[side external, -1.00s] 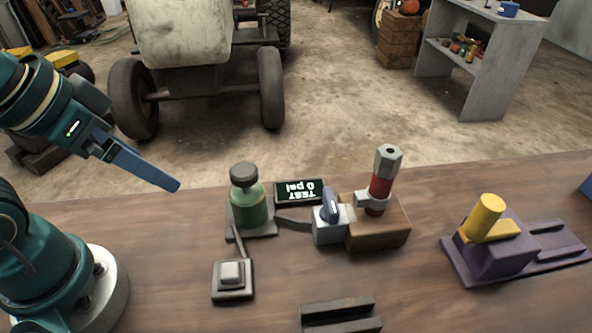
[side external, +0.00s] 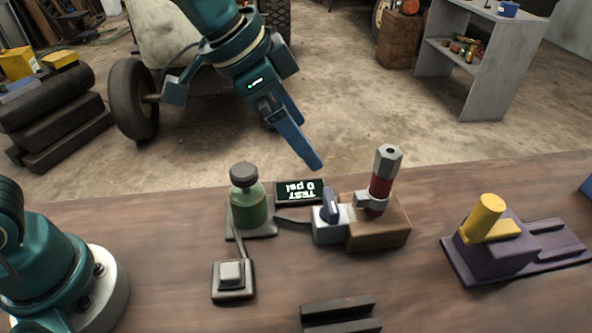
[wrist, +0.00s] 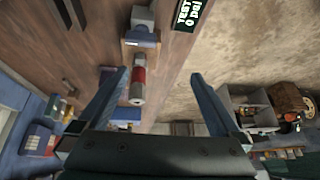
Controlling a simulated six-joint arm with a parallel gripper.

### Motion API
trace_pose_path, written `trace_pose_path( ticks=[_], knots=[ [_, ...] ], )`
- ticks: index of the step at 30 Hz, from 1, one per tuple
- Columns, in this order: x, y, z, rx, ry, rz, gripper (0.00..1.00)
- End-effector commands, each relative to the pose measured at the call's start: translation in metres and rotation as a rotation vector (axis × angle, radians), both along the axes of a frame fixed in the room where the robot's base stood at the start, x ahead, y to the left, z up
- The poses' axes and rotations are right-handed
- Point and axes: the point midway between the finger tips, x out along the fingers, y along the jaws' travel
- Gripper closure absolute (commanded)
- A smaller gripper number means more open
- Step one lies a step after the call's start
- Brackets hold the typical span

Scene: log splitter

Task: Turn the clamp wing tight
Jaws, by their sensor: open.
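The clamp wing is a dark blue-violet upright tab (side external: 331,204) on a pale blue-grey clamp block (side external: 328,233). The block stands against the left end of a brown base (side external: 378,236). A red cylinder with a grey hexagonal top (side external: 381,186) stands upright on that base, with a grey collar around it. My gripper (side external: 312,160) is open and empty, above and behind the wing, apart from it, fingers pointing down and to the right. In the wrist view its two blue fingers (wrist: 159,74) are spread wide, and the red cylinder (wrist: 138,68) shows beyond them, nearer the left finger.
A display reading "TEST 0 psi" (side external: 299,191), upside down, stands behind the clamp. A green bottle (side external: 248,207) and a push button (side external: 232,277) are to the left. A purple fixture with a yellow cylinder (side external: 487,217) is to the right. A dark grooved block (side external: 341,316) lies in front.

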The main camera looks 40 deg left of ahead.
Motion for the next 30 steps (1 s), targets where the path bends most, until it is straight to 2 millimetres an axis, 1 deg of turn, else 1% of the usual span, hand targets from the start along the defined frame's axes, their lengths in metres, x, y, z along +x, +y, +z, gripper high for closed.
trace_pose_path(
  ticks=[1, 3, 6, 11, 18, 24, 30],
  knots=[
    [0.003, -0.010, -0.013, 0.006, 0.027, -0.026, 0.00],
    [0.004, -0.020, -0.026, 0.011, 0.058, -0.048, 0.00],
    [0.001, -0.028, -0.042, 0.022, 0.096, -0.069, 0.00],
    [-0.003, -0.035, -0.058, 0.033, 0.128, -0.086, 0.00],
    [0.004, -0.042, -0.085, 0.034, 0.128, -0.086, 0.00],
    [0.009, -0.046, -0.098, 0.032, 0.124, -0.084, 0.00],
    [0.010, -0.047, -0.099, 0.031, 0.123, -0.084, 0.00]
  ],
)
